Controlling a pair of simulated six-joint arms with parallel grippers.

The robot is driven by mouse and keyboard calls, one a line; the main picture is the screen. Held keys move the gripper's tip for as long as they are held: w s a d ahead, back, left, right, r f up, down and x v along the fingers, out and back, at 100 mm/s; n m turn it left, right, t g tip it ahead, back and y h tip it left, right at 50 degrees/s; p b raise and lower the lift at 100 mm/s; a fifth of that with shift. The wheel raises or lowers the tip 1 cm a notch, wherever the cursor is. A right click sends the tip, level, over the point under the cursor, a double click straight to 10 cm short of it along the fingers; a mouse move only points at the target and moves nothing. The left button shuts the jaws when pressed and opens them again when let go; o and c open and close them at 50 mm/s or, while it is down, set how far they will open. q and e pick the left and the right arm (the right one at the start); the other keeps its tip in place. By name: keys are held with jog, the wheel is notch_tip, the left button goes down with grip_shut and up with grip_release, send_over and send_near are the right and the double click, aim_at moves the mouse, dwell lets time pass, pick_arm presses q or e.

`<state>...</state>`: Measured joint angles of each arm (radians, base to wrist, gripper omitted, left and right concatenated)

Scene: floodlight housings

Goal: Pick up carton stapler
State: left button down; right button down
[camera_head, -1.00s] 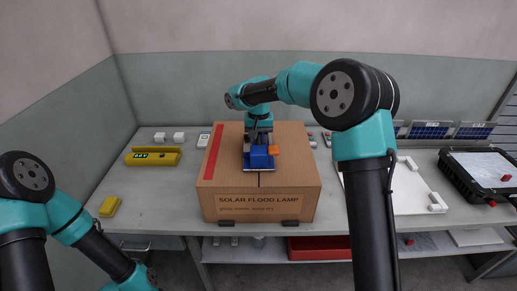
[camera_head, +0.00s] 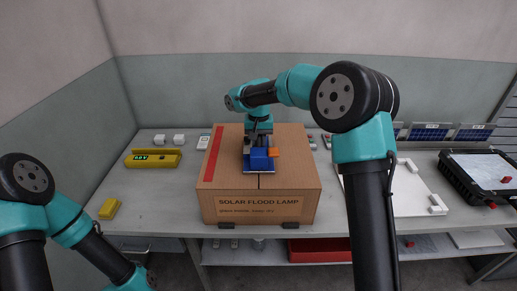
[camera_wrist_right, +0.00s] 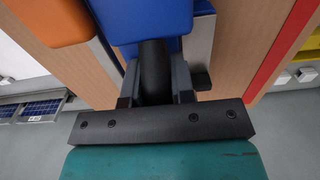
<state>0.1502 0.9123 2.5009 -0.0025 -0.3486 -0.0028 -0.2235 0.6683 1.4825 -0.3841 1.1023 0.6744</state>
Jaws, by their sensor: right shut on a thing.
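The carton stapler (camera_head: 260,159) is blue with an orange part and a metal base plate. It stands on top of the cardboard carton (camera_head: 257,206) marked SOLAR FLOOD LAMP. My right gripper (camera_head: 258,140) is above it, shut on its dark handle. In the right wrist view the gripper (camera_wrist_right: 156,85) has its fingers on both sides of the dark handle, with the blue body (camera_wrist_right: 150,20) and orange part (camera_wrist_right: 57,20) beyond. My left arm shows at the lower left, but its gripper is out of view.
A yellow device (camera_head: 153,157) with a green display and a yellow block (camera_head: 109,208) lie left of the carton. A white board (camera_head: 410,190) and a black case (camera_head: 485,175) are on the right. A red tray (camera_head: 318,250) is on the shelf below.

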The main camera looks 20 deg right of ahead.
jog(key=shift+r, duration=0.15)
jog(key=shift+r, duration=1.5)
jog(key=shift+s+r, duration=0.1)
jog(key=shift+r, duration=0.15)
jog(key=s+a+r, duration=0.1)
jog(key=s+a, duration=0.3)
jog(key=s, duration=1.1)
jog(key=shift+a+r, duration=0.15)
jog(key=shift+a, duration=0.05)
jog(key=shift+d, duration=0.1)
